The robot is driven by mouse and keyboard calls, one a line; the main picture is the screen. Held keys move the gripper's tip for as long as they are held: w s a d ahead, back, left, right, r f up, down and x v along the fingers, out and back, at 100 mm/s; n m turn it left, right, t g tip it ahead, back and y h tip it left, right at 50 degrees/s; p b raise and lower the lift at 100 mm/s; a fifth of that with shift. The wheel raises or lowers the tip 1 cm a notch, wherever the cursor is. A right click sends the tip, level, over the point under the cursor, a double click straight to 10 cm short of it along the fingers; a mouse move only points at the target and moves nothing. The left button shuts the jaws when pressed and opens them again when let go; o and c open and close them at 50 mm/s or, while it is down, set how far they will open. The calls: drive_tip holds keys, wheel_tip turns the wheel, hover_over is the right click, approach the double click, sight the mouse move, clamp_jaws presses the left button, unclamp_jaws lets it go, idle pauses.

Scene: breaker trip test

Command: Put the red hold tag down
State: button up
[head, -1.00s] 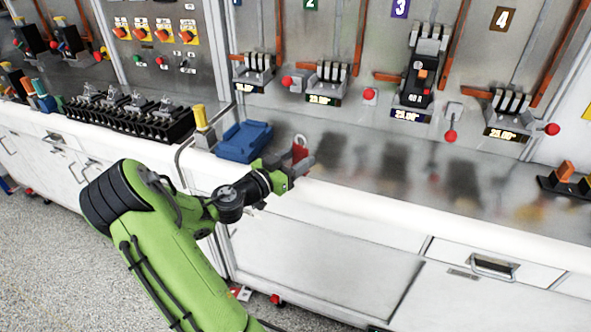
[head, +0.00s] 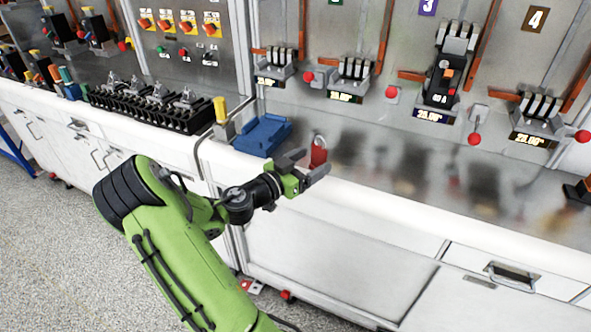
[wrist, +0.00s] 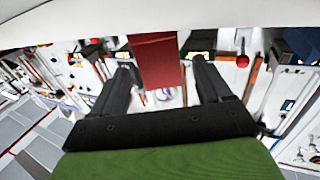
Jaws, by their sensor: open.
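The red hold tag (head: 318,154), with a pale loop at its top, is at the front edge of the metal counter top, to the right of the blue tray. My gripper (head: 311,166) is open beside it, its dark fingers spread apart. In the wrist view the red tag (wrist: 158,62) shows between and beyond the two fingers (wrist: 160,72), with a gap on each side. I cannot tell whether the tag's lower edge rests fully on the counter.
The blue tray (head: 263,135) sits left of the tag, near a yellow-topped post (head: 221,118). Breakers with red knobs line the back panel, including the tall breaker (head: 446,75) under number 3. The counter (head: 385,165) right of the tag is clear.

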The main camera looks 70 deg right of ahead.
drive_tip(key=w+a+f+n+t+y, duration=0.2)
drive_tip(key=w+a+n+t+y, duration=0.1)
drive_tip(key=a, duration=0.5)
drive_tip(key=w+a+f+n+t+y, duration=0.1)
drive_tip(key=w+a+n+t+y, duration=0.25)
drive_tip(key=a, duration=0.55)
drive_tip(key=w+a+f+n+t+y, duration=0.2)
drive_tip(key=w+a+y, duration=0.2)
drive_tip(key=a, duration=0.4)
drive_tip(key=s+a+r+n+t+y, duration=0.2)
drive_tip(key=a+r+n, duration=0.2)
drive_tip(key=a+n, duration=0.3)
drive_tip(key=s+a+r+n+t+y, duration=0.1)
drive_tip(key=a+r+n+t+y, duration=0.2)
drive_tip(key=a+n, duration=0.5)
drive_tip(key=a+r, duration=0.1)
drive_tip(key=a, duration=0.2)
drive_tip(key=shift+s+a+r, duration=0.25)
drive_tip(key=shift+s+a, duration=0.05)
drive_tip(key=shift+s, duration=0.1)
